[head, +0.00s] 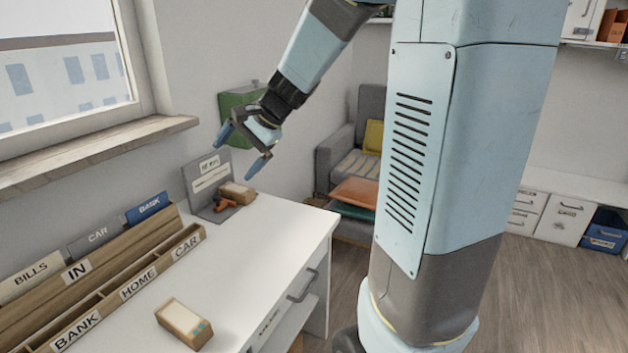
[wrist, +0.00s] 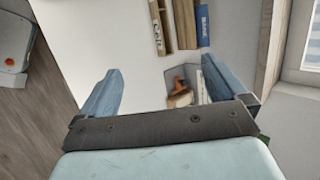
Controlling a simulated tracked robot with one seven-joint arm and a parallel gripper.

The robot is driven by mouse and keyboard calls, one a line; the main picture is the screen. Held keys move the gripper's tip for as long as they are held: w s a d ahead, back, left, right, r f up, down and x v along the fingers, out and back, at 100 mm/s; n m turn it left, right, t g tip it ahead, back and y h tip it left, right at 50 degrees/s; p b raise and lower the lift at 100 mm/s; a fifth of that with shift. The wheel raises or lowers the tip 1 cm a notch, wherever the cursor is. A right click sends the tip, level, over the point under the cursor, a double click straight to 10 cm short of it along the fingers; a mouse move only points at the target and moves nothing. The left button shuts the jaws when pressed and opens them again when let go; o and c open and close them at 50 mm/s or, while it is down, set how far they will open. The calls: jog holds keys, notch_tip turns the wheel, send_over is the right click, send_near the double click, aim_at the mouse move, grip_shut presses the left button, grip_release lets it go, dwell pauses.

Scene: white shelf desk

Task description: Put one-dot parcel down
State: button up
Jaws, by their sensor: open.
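My gripper (head: 241,150) is open and empty, raised above the far end of the white desk. In the wrist view its two blue fingers (wrist: 162,72) are spread wide with nothing between them. A small brown parcel (head: 237,193) sits at the grey stand with a sign panel (head: 207,172), below my gripper; it also seems to show in the wrist view (wrist: 180,99). Another brown parcel with a pale label and a green mark (head: 184,323) lies on the near part of the desk. The dots on either parcel are too small to tell.
An orange-red object (head: 225,205) lies at the stand. A wooden sorter (head: 120,283) with BANK, HOME and CAR labels and upright folders stands along the desk's left. The white desk top (head: 262,235) is clear in the middle. A grey armchair (head: 340,145) is behind.

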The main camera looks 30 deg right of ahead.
jog(key=s+d+r+n+h, duration=0.1)
jog(key=s+d+n+h, duration=0.1)
jog(key=s, duration=0.6)
jog(key=s+d+r+n+t+h, duration=0.1)
jog(key=s+d+n+h, duration=0.1)
jog(key=s+n, duration=0.2)
jog(key=s+d+n+h, duration=0.2)
jog(key=s+d+n, duration=0.1)
jog(key=s, duration=0.8)
jog(key=shift+s+r+n+h, duration=0.35)
jog(key=shift+r+n+h, duration=0.05)
jog(key=shift+n, duration=0.1)
jog(key=shift+c, duration=0.2)
